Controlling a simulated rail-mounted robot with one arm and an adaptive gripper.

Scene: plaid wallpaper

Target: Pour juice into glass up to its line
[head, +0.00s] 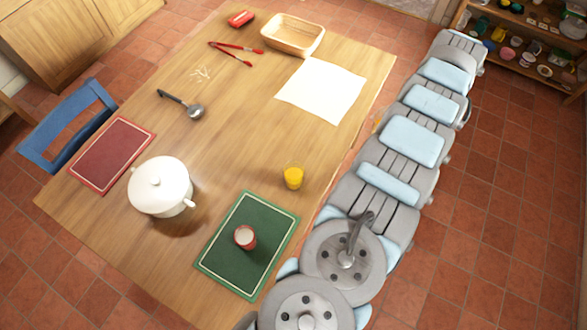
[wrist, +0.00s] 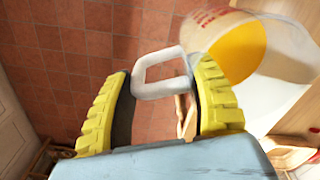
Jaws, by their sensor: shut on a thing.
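My gripper (wrist: 160,78) has yellow ridged fingers and is shut on the pale handle of a clear jug (wrist: 278,40) in the wrist view. The jug has red markings and holds orange juice (wrist: 236,52). Its right side is cut off by the picture edge, and I cannot tell how far it is tilted. In the head view, a small glass (head: 293,177) with orange-yellow juice stands upright on the table beyond the green mat. Its line is too small to make out. My gripper and the jug are not visible in the head view.
A red cup (head: 245,237) stands on the green mat (head: 226,262). A white lidded pot (head: 160,187), red mat (head: 112,150), ladle (head: 193,109), red tongs (head: 235,52), paper (head: 322,90) and basket (head: 293,34) are on the table (head: 235,130). The table is clear around the glass.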

